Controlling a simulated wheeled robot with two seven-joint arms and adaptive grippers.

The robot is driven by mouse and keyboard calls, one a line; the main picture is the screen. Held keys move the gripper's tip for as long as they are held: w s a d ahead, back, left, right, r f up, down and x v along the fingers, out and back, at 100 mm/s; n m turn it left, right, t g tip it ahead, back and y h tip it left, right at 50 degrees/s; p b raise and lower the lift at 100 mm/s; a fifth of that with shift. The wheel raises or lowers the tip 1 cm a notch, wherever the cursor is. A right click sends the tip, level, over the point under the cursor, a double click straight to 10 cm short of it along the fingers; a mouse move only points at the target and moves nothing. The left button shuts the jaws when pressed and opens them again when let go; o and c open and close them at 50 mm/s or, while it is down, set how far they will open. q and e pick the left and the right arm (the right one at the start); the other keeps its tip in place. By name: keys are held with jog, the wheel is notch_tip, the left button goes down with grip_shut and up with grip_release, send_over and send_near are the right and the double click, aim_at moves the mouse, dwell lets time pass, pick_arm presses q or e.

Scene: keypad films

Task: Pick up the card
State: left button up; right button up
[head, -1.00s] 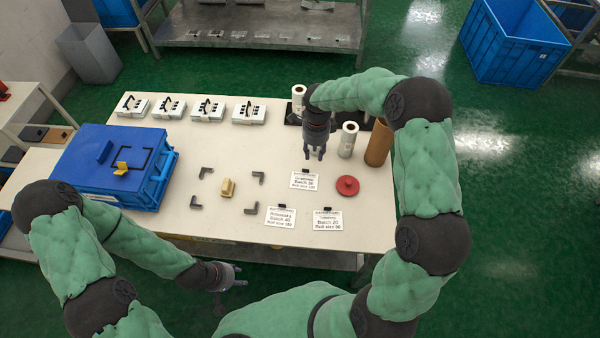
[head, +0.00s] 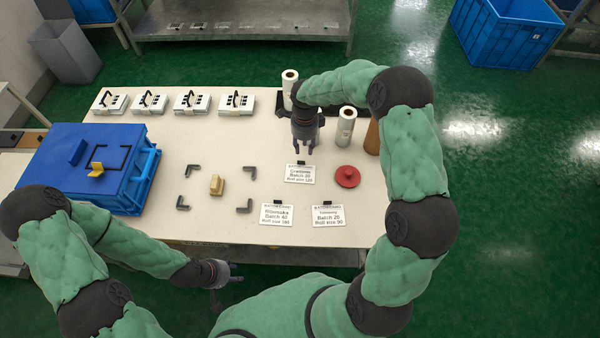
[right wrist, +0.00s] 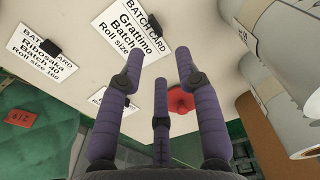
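Three white batch cards with black clips lie on the white table. The Grattimo card (head: 300,175) is just in front of my right gripper (head: 305,148) in the head view. My right gripper's fingers (right wrist: 160,66) are spread and empty, above the table. My left gripper (head: 226,284) is open and empty at the front edge.
A red knob-topped disc (head: 347,176) lies right of the Grattimo card. A white roll (head: 346,127) and a brown roll (head: 372,138) stand behind it. A yellow block (head: 216,185) sits among dark corner brackets. A blue case (head: 85,165) is at left; several white devices line the back.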

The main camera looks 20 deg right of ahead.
aim_at(305, 161)
notch_tip(305, 161, down, 3)
jog(key=shift+f+b, duration=0.1)
jog(key=shift+b, duration=0.25)
notch_tip(305, 161, down, 5)
jog(key=shift+d+f+b, duration=0.1)
jog(key=shift+d+b, duration=0.05)
jog(key=shift+b, duration=0.8)
jog(key=shift+s, duration=0.1)
grip_shut()
